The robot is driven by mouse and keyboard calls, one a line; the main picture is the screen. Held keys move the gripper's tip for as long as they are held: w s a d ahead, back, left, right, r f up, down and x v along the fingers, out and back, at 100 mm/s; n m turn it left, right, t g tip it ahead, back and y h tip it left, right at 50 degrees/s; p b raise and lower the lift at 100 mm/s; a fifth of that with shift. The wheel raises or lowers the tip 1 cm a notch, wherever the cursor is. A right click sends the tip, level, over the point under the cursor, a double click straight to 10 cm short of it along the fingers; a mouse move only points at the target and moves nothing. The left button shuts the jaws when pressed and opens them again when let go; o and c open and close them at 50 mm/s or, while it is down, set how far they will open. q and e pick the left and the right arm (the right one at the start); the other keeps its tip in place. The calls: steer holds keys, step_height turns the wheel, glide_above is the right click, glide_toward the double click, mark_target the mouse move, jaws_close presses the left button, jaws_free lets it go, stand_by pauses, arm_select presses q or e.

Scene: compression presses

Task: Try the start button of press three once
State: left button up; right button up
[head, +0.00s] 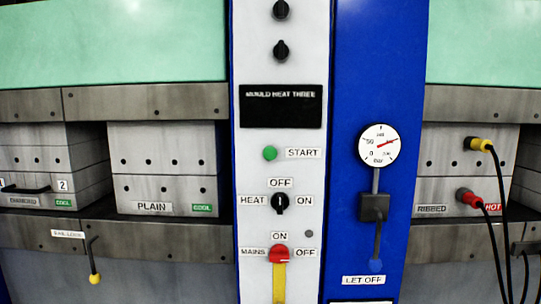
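The green START button (270,153) sits on a white control panel (251,250), left of its START label (303,153). Above it is a black plate reading MOULD HEAT THREE (280,106). Below it is the black heat switch (279,203), its pointer upright between HEAT and ON, under OFF. The red mains switch (279,254) with a yellow part is lower, between MAINS and OFF, under ON. Neither of my grippers is in view. Nothing covers the START button.
A gauge (379,145) and a LET OFF lever (376,262) are on the blue column at right. Mould blocks labelled PLAIN (168,190) and RIBBED (440,190) flank the columns. Yellow (478,145) and red (468,198) plugs trail black cables. A yellow-tipped lever (95,277) hangs lower left.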

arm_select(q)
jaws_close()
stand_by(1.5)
